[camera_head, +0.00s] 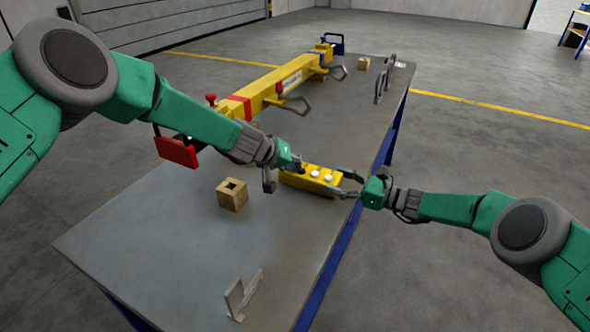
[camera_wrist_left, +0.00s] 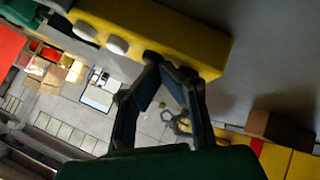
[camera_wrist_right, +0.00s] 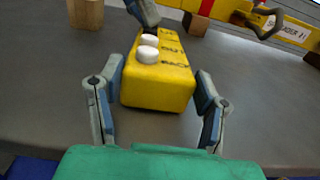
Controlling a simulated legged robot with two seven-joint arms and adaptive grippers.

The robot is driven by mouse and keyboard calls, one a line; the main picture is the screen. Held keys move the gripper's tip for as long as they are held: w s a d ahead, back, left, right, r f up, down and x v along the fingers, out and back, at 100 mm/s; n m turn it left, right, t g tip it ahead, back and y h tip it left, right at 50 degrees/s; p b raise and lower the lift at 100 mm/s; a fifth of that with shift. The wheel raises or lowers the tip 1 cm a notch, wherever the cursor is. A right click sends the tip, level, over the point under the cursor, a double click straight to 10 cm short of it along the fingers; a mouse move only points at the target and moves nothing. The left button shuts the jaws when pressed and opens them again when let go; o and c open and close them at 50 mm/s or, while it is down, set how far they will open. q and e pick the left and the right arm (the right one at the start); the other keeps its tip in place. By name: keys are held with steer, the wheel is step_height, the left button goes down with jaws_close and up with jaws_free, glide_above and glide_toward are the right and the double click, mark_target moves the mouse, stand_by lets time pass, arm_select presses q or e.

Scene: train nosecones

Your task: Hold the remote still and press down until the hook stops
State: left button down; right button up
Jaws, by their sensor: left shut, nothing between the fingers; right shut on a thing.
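The remote is a yellow box (camera_head: 312,181) with white buttons on top, lying near the table's right edge. My right gripper (camera_head: 351,184) has its fingers on both sides of the remote's near end; the right wrist view shows the remote (camera_wrist_right: 158,82) between them. My left gripper (camera_head: 298,166) is shut, its tips at the button near the remote's far end. In the left wrist view the closed tips (camera_wrist_left: 153,66) are close to a dark button; I cannot tell whether it is pressed down. Grey hooks (camera_head: 294,103) hang at the side of the yellow beam (camera_head: 262,92).
The grey table (camera_head: 170,250) carries a wooden block with a square hole (camera_head: 232,194), a small metal bracket (camera_head: 242,297) at the near end, and another wooden block (camera_head: 363,63) at the far end. A red plate (camera_head: 177,152) sits at the beam's near end. The table's front left is clear.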

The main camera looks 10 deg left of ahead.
arm_select(q)
steer(key=shift+r, duration=1.1)
steer(key=shift+a+r, duration=0.1)
steer(key=shift+r, duration=2.4)
steer(key=r, duration=0.1)
steer(key=d+r, duration=0.2)
steer(key=shift+w+d+r, duration=0.1)
steer(key=shift+w+r, duration=0.15)
steer(key=shift+r, duration=0.05)
steer(key=shift+f, duration=0.15)
steer(key=shift+f, duration=4.3)
